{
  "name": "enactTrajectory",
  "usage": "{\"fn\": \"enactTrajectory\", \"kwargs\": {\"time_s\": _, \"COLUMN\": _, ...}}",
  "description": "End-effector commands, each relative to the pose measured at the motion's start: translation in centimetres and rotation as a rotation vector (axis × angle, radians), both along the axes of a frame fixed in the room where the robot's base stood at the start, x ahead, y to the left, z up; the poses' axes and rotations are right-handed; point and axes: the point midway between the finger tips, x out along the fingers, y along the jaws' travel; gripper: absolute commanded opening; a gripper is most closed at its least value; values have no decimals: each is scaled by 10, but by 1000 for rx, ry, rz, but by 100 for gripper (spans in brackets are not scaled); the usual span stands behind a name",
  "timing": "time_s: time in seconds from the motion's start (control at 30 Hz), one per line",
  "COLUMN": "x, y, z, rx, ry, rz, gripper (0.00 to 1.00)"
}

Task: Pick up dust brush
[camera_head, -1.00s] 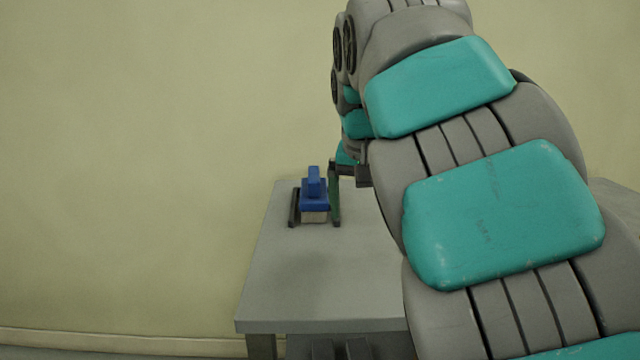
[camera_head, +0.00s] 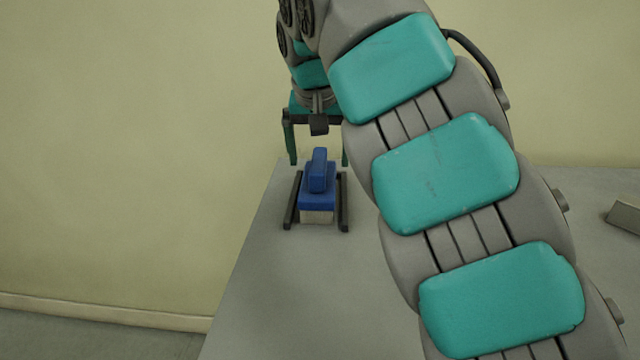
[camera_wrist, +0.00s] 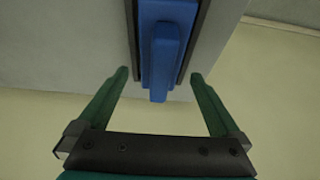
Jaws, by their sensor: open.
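The dust brush (camera_head: 318,188) has a blue body with a raised blue handle and a pale bristle block below. It sits upright between two dark rails on the grey table, near the table's far left edge. My gripper (camera_head: 318,160) is open just behind and above the brush, its green fingers pointing down. In the wrist view the brush (camera_wrist: 165,50) lies ahead of my gripper (camera_wrist: 159,75), with the handle's near end centred between the spread fingers. The fingers do not appear to touch it. The brush's far end is cut off in the wrist view.
The two dark rails (camera_head: 292,202) flank the brush closely on both sides. The table (camera_head: 275,290) is bare in front of the brush. A grey angled object (camera_head: 625,215) lies at the right edge. The wall stands behind the table.

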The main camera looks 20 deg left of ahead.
Motion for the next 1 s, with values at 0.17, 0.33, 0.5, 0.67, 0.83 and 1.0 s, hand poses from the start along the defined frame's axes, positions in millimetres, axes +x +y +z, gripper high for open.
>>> {"fn": "enactTrajectory", "kwargs": {"time_s": 0.17, "x": 6, "y": 1, "z": -8, "rx": 0, "ry": -2, "rz": -2, "gripper": 100}}
{"fn": "enactTrajectory", "kwargs": {"time_s": 0.33, "x": 18, "y": 4, "z": -28, "rx": -3, "ry": 1, "rz": -5, "gripper": 100}}
{"fn": "enactTrajectory", "kwargs": {"time_s": 0.5, "x": 25, "y": 7, "z": -45, "rx": -1, "ry": -2, "rz": -2, "gripper": 100}}
{"fn": "enactTrajectory", "kwargs": {"time_s": 0.67, "x": 26, "y": 7, "z": -48, "rx": 0, "ry": -2, "rz": -1, "gripper": 100}}
{"fn": "enactTrajectory", "kwargs": {"time_s": 0.83, "x": 26, "y": 7, "z": -48, "rx": 1, "ry": -2, "rz": -1, "gripper": 100}}
{"fn": "enactTrajectory", "kwargs": {"time_s": 1.0, "x": 26, "y": 8, "z": -50, "rx": 1, "ry": -2, "rz": -1, "gripper": 100}}
